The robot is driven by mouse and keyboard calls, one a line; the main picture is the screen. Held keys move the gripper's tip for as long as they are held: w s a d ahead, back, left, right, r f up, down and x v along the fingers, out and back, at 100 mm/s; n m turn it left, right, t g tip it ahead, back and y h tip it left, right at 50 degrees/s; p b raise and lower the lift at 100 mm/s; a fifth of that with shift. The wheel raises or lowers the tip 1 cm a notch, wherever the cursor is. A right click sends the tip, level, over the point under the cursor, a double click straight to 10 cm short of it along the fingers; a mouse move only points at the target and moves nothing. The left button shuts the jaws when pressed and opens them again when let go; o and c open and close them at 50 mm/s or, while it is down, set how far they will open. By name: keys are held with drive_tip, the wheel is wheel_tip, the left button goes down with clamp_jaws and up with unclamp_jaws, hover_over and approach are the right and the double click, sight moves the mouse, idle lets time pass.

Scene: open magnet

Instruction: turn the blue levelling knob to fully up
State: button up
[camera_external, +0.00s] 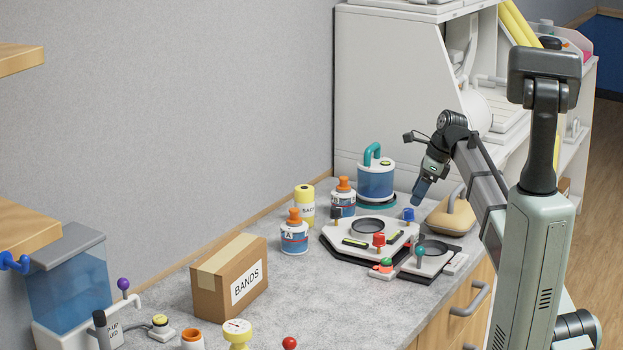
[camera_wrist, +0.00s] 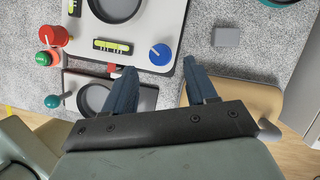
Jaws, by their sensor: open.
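The blue levelling knob (camera_wrist: 160,54) stands at a corner of the white levelling plate (camera_wrist: 160,20), with a pale mark on its top. In the external view the knob (camera_external: 408,214) is at the plate's right back corner, just below my gripper (camera_external: 421,190). In the wrist view my gripper (camera_wrist: 161,70) is open and empty, its two dark blue fingers spread. The knob appears just beyond the fingertips, between their lines and nearer the left finger. The fingers appear above it and apart from it.
A red knob (camera_wrist: 54,36), a green-topped red knob (camera_wrist: 47,58) and a teal ball knob (camera_wrist: 53,101) stand to the left. A tan, handled block (camera_external: 451,215) is close at right. A blue canister (camera_external: 376,182) stands behind. A BANDS box (camera_external: 230,275) is farther left.

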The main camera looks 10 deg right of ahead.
sight(409, 210)
drive_tip(key=d+v, duration=0.1)
drive_tip(key=v, duration=0.8)
drive_tip(key=w+d+f+h, duration=0.1)
drive_tip(key=d+f, duration=0.3)
drive_tip(key=d, duration=0.4)
drive_tip(key=w+d+f+m+t+h, duration=0.1)
drive_tip(key=d+f, duration=0.3)
drive_tip(key=d, duration=0.4)
drive_tip(key=w+d+f+t+h, duration=0.1)
drive_tip(key=d+f+h, duration=0.1)
drive_tip(key=d+f, duration=0.3)
drive_tip(key=shift+w+d, duration=0.1)
drive_tip(key=shift+d, duration=0.8)
drive_tip(key=shift+w+d, duration=0.15)
drive_tip(key=shift+d, duration=0.7)
drive_tip(key=shift+s+d+f+h, duration=0.1)
drive_tip(key=shift+d+f+h, duration=0.2)
drive_tip(key=shift+d+f, duration=0.3)
drive_tip(key=shift+a, duration=0.1)
